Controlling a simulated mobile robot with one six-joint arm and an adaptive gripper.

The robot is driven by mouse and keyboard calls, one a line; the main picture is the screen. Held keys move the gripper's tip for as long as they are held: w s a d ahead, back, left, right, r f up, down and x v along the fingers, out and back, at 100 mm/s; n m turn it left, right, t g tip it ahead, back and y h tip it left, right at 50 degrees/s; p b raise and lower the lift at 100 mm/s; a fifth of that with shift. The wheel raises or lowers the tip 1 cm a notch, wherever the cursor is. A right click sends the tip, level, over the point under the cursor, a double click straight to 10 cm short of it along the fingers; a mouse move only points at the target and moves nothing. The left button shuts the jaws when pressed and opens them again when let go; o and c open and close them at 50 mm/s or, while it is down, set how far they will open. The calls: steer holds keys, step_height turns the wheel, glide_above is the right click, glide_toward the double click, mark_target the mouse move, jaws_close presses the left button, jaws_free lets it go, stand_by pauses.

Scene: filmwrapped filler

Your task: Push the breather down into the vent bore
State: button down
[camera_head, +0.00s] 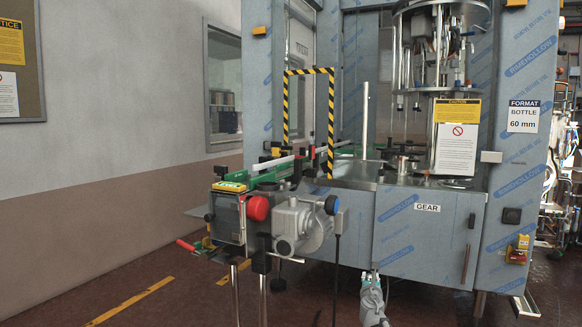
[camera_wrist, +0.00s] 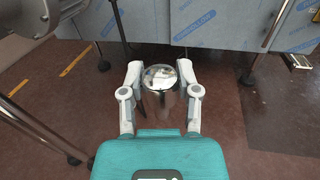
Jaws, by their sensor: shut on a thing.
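In the wrist view, my gripper (camera_wrist: 160,70) is shut on a shiny metal round-topped piece, which I take to be the breather (camera_wrist: 160,80). One finger is on each side of it. In the head view my gripper (camera_head: 372,284) shows low at the bottom centre, in front of the blue-filmed cabinet; the breather is too small to make out there. A grey motor and gear housing (camera_head: 298,228) stands to the upper left of my gripper, clearly apart from it. I cannot make out the vent bore in either view.
The filmed machine cabinet (camera_head: 405,230) stands behind, with a "GEAR" label. A striped guard frame (camera_head: 331,125) rises above. Dark floor lies open at left.

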steer(key=shift+a, duration=0.3)
